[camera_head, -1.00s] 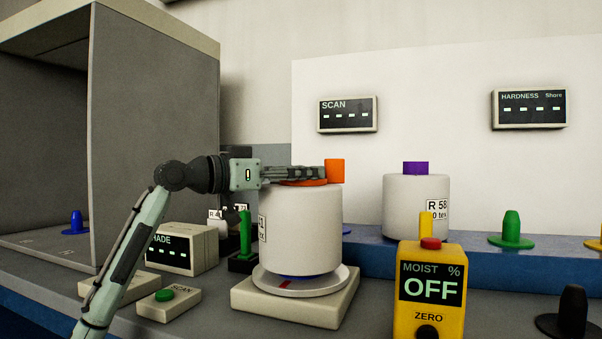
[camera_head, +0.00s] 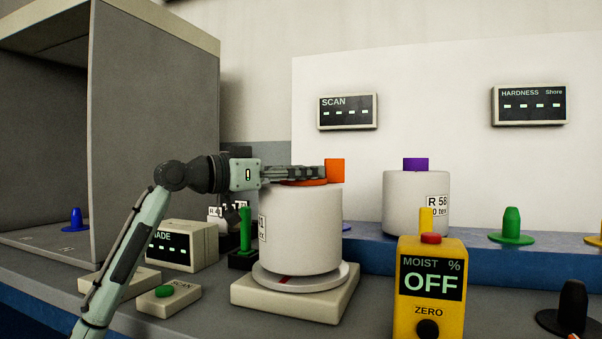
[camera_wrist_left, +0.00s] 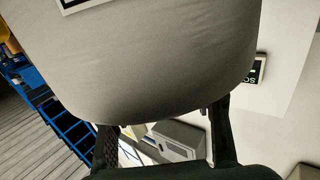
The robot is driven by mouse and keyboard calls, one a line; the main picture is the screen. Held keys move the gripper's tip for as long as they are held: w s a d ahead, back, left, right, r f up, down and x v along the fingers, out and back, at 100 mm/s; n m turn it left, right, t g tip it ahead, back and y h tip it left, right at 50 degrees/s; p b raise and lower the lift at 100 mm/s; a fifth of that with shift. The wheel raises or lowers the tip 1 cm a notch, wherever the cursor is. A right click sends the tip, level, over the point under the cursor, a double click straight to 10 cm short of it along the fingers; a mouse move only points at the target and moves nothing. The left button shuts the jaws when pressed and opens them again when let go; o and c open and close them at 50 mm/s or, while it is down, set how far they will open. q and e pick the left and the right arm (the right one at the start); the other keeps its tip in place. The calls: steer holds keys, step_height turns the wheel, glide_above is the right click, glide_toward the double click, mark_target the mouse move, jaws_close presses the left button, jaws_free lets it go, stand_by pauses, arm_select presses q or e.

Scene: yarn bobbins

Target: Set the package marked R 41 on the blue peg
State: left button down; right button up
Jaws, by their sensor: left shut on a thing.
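My left gripper (camera_head: 308,173) is shut on the orange tube (camera_head: 335,170) at the top of a white yarn package (camera_head: 302,230). The package is upright over the round plate (camera_head: 340,280) of a beige stand; whether it touches the plate I cannot tell. Its label (camera_head: 262,230) is turned mostly away, with only its edge showing. The package also fills the top of the left wrist view (camera_wrist_left: 160,60). The blue peg (camera_head: 75,220) stands at the far left inside the grey booth. My right gripper is not in view.
A package marked R 58 (camera_head: 405,205) with a purple tube stands on the blue ledge, beside a green peg (camera_head: 511,225). A yellow moisture meter (camera_head: 430,255) reads OFF. A shade box (camera_head: 185,247), green lever (camera_head: 245,230) and scan button (camera_head: 166,291) lie between booth and stand.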

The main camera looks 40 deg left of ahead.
arm_select(q)
steer(key=shift+r, duration=0.25)
steer(key=shift+f, duration=0.1)
steer(key=shift+f, duration=0.15)
steer(key=c, duration=0.6)
jaws_free()
steer(key=shift+s, duration=0.1)
steer(key=shift+f, duration=0.35)
steer(key=v, duration=1.2)
steer(key=shift+r, duration=0.2)
